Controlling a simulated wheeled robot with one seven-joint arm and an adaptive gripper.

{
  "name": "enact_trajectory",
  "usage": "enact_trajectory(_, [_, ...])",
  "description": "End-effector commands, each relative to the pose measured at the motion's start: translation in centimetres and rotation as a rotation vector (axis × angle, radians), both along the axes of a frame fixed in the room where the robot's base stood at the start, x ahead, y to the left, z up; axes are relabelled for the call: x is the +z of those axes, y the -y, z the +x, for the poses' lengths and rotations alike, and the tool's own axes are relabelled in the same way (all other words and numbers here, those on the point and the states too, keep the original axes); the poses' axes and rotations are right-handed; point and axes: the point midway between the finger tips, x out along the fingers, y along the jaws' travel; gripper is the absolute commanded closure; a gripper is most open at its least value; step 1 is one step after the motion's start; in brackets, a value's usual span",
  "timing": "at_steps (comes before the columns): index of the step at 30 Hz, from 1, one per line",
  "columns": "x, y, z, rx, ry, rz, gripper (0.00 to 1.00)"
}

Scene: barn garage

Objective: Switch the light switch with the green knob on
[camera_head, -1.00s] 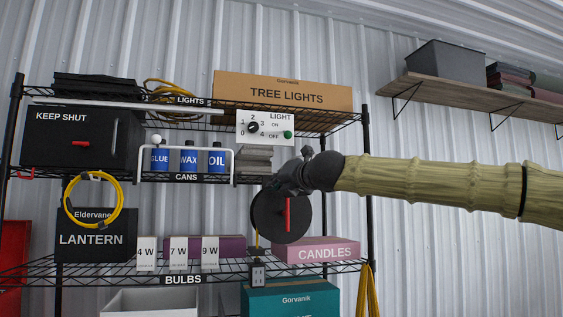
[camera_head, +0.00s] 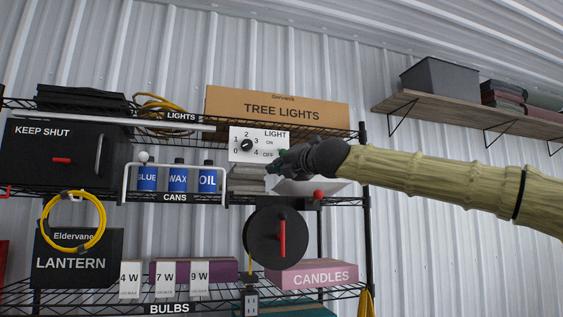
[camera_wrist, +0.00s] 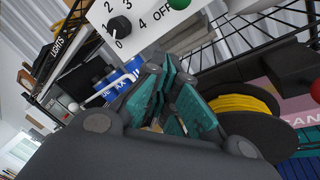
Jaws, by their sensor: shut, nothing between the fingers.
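The white switch panel (camera_head: 241,156) is on the upper shelf, marked LIGHT with ON above OFF and a black numbered dial (camera_head: 246,145). Its lower part also shows at the top of the wrist view (camera_wrist: 150,35). The green knob (camera_wrist: 183,3) is at the wrist view's top edge beside the word OFF, partly cut off. In the head view my gripper largely covers the knob. My gripper (camera_head: 274,168) is shut and empty, just below and right of the knob. In the wrist view its teal-padded fingers (camera_wrist: 174,78) point up toward the panel, below the knob. I cannot tell whether they touch it.
The TREE LIGHTS box (camera_head: 277,109) stands above the panel. Blue cans (camera_head: 177,178) behind a white rail are to the left. A black reel with a red handle (camera_head: 276,237) hangs below. A red ball (camera_head: 318,194) is right of the panel, under my arm.

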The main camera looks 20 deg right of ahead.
Motion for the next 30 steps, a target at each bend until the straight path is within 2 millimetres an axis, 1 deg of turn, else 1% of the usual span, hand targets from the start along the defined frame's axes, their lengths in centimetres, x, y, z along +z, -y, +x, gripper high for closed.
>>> enact_trajectory(1, [0.4,-0.4,0.9,0.0,-0.001,-0.001,1.0])
enact_trajectory(3, [0.4,-0.8,2.1,0.0,-0.002,-0.002,1.0])
enact_trajectory(12, [0.9,-2.5,6.8,0.002,-0.001,-0.002,1.0])
enact_trajectory(13, [1.5,-1.8,6.5,0.001,0.002,0.0,1.0])
enact_trajectory(19, [2.4,-0.1,6.1,0.001,0.0,0.0,1.0])
enact_trajectory(24, [2.8,0.7,5.9,0.003,0.001,-0.001,1.0])
enact_trajectory(30, [2.8,1.0,5.9,0.003,0.001,-0.001,1.0])
